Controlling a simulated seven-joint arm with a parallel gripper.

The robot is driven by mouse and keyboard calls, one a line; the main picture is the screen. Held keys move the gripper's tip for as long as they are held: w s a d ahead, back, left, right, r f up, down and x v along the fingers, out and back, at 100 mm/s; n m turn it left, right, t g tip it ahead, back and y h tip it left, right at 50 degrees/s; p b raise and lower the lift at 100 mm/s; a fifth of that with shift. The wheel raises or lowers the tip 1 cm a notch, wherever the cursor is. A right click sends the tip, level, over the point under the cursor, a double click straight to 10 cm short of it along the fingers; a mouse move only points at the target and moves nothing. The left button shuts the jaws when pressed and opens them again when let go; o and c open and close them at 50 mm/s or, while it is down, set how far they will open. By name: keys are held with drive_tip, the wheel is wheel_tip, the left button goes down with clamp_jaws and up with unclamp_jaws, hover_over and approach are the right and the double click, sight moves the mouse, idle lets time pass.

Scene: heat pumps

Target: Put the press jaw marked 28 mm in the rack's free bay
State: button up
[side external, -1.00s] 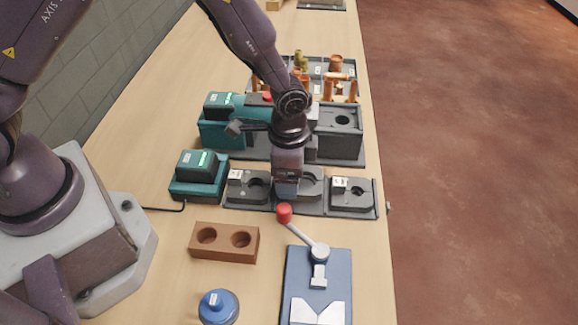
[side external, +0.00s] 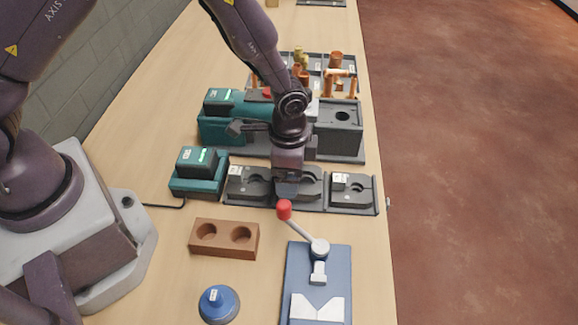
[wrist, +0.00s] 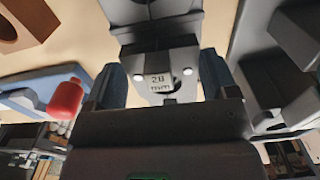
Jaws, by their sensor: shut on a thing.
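My gripper (side external: 287,190) points down at the middle bay of the dark grey rack (side external: 328,210). It is shut on the press jaw marked 28 mm. In the side view part of the dark jaw (side external: 312,181) shows to the right of my fingers, in line with the middle bay. Whether it rests fully on the bay floor cannot be told. A grey jaw (side external: 248,188) sits in the left bay and another (side external: 353,193) in the right bay.
A green charger with a battery (side external: 198,172) stands left of the rack. A teal press tool (side external: 235,122) and grey box (side external: 340,130) stand behind. A red-knobbed lever (side external: 284,209) rises close in front. A brown two-hole block (side external: 224,239) and blue-capped object (side external: 218,304) are nearer.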

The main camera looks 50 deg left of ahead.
drive_tip(key=shift+f, duration=0.8)
drive_tip(key=o, duration=1.2)
drive_tip(key=shift+c, duration=0.2)
wheel_tip(320, 180, up, 12)
drive_tip(key=shift+r, duration=0.1)
drive_tip(key=s+a+r+n+t, duration=0.2)
drive_tip(key=s+a+r+n, duration=0.2)
drive_tip(key=s+a+r, duration=0.2)
drive_tip(key=s+a+r+n+t, duration=0.3)
drive_tip(key=s+a+r+n, duration=0.2)
drive_tip(key=s+r, duration=0.6)
wheel_tip(320, 180, up, 4)
drive_tip(key=shift+a+f+t, duration=0.25)
drive_tip(key=shift+a+t, duration=0.05)
drive_tip(key=shift+a, duration=0.2)
